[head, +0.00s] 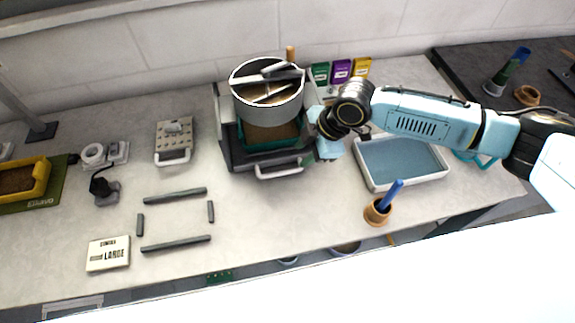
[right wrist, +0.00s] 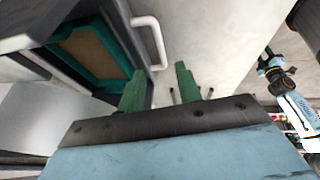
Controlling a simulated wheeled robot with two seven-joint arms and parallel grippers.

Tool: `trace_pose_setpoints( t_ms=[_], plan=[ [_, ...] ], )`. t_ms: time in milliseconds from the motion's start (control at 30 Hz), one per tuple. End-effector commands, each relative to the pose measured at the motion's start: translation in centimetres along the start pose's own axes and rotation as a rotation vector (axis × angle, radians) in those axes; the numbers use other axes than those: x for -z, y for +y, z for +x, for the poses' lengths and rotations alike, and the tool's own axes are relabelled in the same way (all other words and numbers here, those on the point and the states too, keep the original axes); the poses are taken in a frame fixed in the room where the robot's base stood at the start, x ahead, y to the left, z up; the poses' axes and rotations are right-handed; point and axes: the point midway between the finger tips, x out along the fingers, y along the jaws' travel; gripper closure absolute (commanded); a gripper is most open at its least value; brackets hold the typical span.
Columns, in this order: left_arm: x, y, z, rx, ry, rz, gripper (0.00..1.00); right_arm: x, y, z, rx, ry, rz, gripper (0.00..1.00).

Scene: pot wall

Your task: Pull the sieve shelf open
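The sieve shelf (head: 279,171) is a grey drawer with a white bar handle, low at the front of the dark sieve stand (head: 226,130). It holds a green-rimmed tray (head: 268,146) with a brown inside. My right gripper (head: 309,158) is just right of the handle. In the right wrist view its green fingers (right wrist: 160,78) are apart with nothing between them, and the white handle (right wrist: 152,38) lies beyond the tips, seemingly untouched. My left gripper (right wrist: 267,62) seems to show small at the right of that view; its fingers are unclear.
A round sieve drum (head: 268,110) sits on the stand. A blue-grey tray (head: 402,162) and a brown pot with a blue tool (head: 377,212) stand to the right. Grey bars (head: 176,243) lie at the front left. The counter in front of the handle is clear.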

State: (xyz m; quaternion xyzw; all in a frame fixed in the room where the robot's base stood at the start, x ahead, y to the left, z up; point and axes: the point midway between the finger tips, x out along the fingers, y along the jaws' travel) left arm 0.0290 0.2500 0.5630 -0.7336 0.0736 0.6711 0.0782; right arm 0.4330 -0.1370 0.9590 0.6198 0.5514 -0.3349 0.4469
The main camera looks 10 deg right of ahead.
Motion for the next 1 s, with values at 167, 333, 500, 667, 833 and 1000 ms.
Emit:
trace_pose_setpoints(
  t_ms=[167,333,500,667,833,1000],
  plan=[
    [-0.3,0.1,0.3,-0.001,-0.004,0.000,0.60,0.0,-0.1,4.2,0.003,0.000,0.001,0.66],
    [-0.2,0.0,0.5,0.000,-0.003,0.001,0.60,0.0,-0.1,7.4,0.001,-0.001,0.001,0.66],
    [0.0,0.0,0.7,0.000,0.000,0.001,0.60,0.0,0.0,9.2,0.000,0.000,0.001,0.66],
    [0.2,0.0,0.8,0.000,0.003,0.001,0.60,0.0,0.0,9.9,-0.001,-0.001,0.001,0.66],
    [0.3,0.0,0.8,0.000,0.005,0.001,0.60,0.0,0.0,9.9,-0.001,-0.001,0.000,0.66],
    [0.3,0.0,0.8,0.000,0.006,0.001,0.60,0.0,0.0,9.9,-0.001,-0.001,0.000,0.77]
  ],
)
